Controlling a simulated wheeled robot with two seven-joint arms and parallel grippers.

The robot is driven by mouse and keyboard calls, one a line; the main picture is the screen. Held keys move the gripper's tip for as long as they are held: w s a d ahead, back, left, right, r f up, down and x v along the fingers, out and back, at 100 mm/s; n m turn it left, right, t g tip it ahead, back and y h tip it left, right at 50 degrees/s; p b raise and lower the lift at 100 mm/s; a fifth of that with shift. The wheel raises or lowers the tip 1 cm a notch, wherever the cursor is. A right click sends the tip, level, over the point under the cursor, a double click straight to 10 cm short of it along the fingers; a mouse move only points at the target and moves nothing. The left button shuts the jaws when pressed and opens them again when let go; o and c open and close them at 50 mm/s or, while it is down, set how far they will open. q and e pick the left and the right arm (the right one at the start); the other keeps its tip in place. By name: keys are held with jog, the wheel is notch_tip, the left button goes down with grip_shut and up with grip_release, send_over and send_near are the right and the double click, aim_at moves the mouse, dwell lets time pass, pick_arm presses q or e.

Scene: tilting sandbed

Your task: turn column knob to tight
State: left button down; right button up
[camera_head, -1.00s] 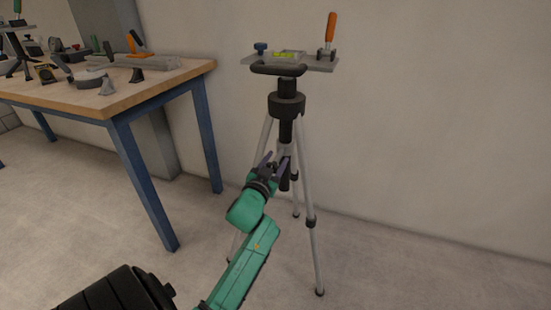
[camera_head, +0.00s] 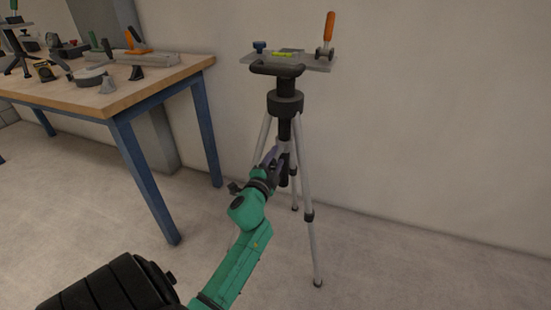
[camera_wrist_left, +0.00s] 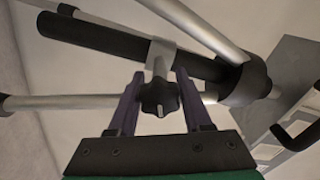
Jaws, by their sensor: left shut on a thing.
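The tripod (camera_head: 307,170) stands on the floor near the wall, with silver legs and a black centre column (camera_head: 285,130). The column knob (camera_wrist_left: 160,96) is dark and lobed, on a silver collar of the column in the left wrist view. My left gripper (camera_head: 273,156) reaches the column from below left in the head view. In the left wrist view its two purplish fingers (camera_wrist_left: 158,88) are on either side of the knob, shut on it. In the head view the gripper hides the knob. My right gripper is in neither view.
A plate (camera_head: 313,63) with a level vial (camera_head: 282,54) and an orange-handled clamp (camera_head: 328,31) tops the tripod. A workbench (camera_head: 120,100) with tools stands at left. The floor right of the tripod is clear.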

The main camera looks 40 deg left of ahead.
pick_arm(q)
jog(key=m, duration=0.4)
jog(key=shift+f+m, duration=0.1)
jog(key=shift+m, duration=1.1)
jog(key=shift+c, duration=1.8)
grip_release()
